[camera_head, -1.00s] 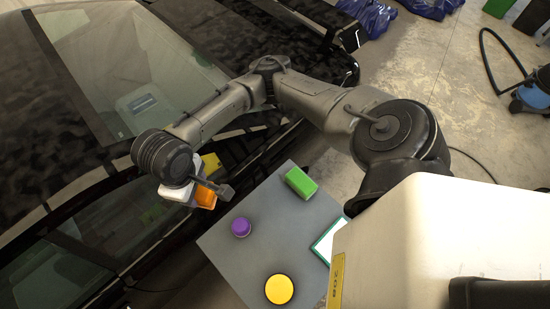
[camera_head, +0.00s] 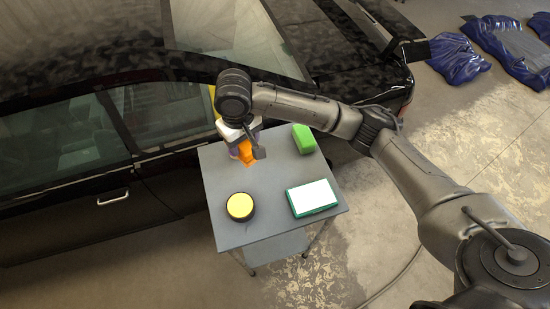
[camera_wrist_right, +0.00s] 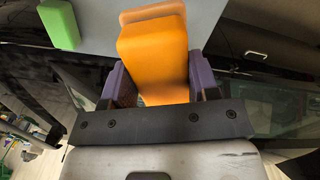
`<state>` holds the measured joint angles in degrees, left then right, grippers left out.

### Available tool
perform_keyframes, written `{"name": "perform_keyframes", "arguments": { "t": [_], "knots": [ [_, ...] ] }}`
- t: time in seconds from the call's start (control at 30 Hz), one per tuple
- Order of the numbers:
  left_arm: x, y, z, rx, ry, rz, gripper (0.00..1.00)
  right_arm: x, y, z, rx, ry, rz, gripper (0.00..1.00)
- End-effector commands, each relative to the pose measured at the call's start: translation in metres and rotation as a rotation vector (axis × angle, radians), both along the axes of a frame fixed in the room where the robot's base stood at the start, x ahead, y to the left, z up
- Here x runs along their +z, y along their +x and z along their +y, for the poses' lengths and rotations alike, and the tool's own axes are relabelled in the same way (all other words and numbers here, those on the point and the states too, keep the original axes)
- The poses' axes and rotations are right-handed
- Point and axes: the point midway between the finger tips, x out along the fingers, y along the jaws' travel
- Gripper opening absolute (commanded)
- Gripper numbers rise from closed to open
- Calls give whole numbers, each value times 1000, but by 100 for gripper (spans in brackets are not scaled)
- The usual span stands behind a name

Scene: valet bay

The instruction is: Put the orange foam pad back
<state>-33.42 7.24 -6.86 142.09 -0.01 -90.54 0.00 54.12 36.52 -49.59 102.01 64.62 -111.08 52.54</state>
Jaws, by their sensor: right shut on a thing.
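The orange foam pad (camera_head: 244,152) is in my right gripper (camera_head: 248,148), over the far left part of the grey table (camera_head: 275,226). The right wrist view shows the pad (camera_wrist_right: 157,58) between the two purple-sided fingers (camera_wrist_right: 160,88), which are shut on it. A paler orange patch (camera_wrist_right: 150,13) shows beyond the pad, over the grey surface; I cannot tell whether the pad touches the table. A purple patch beside the pad in the head view is mostly hidden by the gripper. My left gripper is not in view.
On the table stand a green block (camera_head: 303,139), a round yellow-topped pad (camera_head: 240,206) and a white-topped green pad (camera_head: 312,197). The black car (camera_head: 150,140) is close behind and left of the table. Blue bags (camera_head: 457,58) lie on the floor at the far right.

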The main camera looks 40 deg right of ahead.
Motion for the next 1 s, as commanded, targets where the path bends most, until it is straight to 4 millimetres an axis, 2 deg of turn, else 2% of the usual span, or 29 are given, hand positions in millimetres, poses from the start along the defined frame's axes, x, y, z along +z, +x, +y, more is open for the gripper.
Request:
{"name": "perform_keyframes", "arguments": {
  "t": [0.03,0.2,0.33,0.5,0.67,1.0],
  "knots": [
    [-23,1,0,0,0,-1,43,-20,21,-4,-10,3,3,25],
    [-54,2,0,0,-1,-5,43,-50,73,-22,-11,0,7,25],
    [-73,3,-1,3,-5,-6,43,-70,100,-35,-6,-2,11,25],
    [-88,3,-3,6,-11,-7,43,-89,119,-45,6,-2,14,25],
    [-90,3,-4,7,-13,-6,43,-100,122,-56,12,-5,16,25],
    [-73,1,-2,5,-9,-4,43,-138,80,-108,12,-8,17,25]
  ]
}}
